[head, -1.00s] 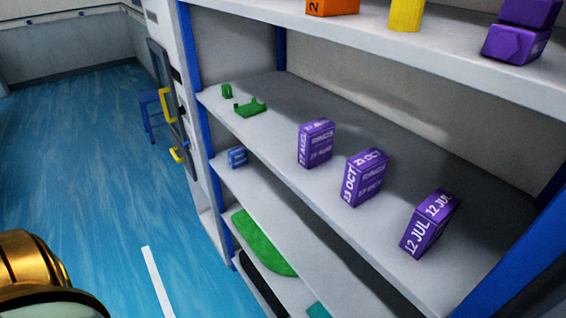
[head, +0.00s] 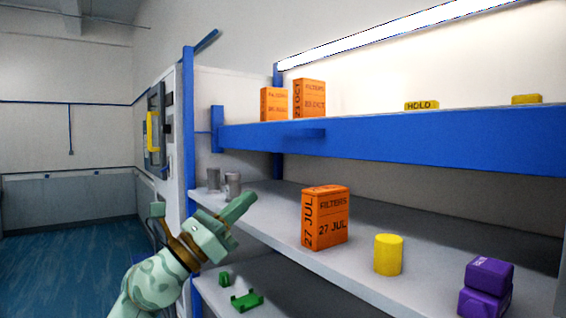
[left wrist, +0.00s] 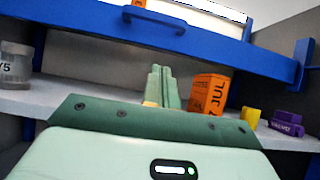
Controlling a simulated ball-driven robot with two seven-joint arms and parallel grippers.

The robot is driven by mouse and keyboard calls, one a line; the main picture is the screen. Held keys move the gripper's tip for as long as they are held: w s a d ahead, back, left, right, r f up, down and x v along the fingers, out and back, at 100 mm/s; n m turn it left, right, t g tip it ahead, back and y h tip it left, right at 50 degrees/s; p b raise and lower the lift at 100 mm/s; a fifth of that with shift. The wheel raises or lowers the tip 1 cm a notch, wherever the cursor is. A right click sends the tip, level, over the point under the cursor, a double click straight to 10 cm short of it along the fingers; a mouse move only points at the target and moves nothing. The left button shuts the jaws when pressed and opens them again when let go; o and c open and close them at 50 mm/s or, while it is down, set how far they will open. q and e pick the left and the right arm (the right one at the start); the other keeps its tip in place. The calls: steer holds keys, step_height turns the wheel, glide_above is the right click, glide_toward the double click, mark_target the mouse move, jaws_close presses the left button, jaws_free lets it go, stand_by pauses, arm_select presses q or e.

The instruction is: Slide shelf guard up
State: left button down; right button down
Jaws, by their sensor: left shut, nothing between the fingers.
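The shelf guard (head: 400,147) is a long blue board across the front of the upper shelf in the head view, with a blue handle (head: 300,134) near its left part. In the left wrist view the guard (left wrist: 230,48) spans the top, with its handle (left wrist: 155,18) above the fingers. My left gripper (head: 243,203) is pale green, shut and empty. It points up and right, below and left of the handle and apart from it in the picture. Its fingers (left wrist: 161,84) also show in the left wrist view. My right gripper is not in view.
On the middle shelf (head: 365,282) stand an orange filter box (head: 325,218), a yellow cylinder (head: 388,254), purple boxes (head: 487,289) and grey canisters (head: 233,184). Orange boxes (head: 309,97) stand behind the guard. A blue post (head: 189,120) rises at the shelf's left end. Open floor lies left.

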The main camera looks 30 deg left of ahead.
arm_select(q)
steer(key=p, duration=0.5)
glide_toward(295, 138)
steer(key=d, duration=0.5)
step_height(295, 138, up, 3)
steer(key=shift+w+a+r+p, duration=0.1)
steer(key=shift+w+a+p, duration=0.05)
steer(key=shift+p, duration=0.75)
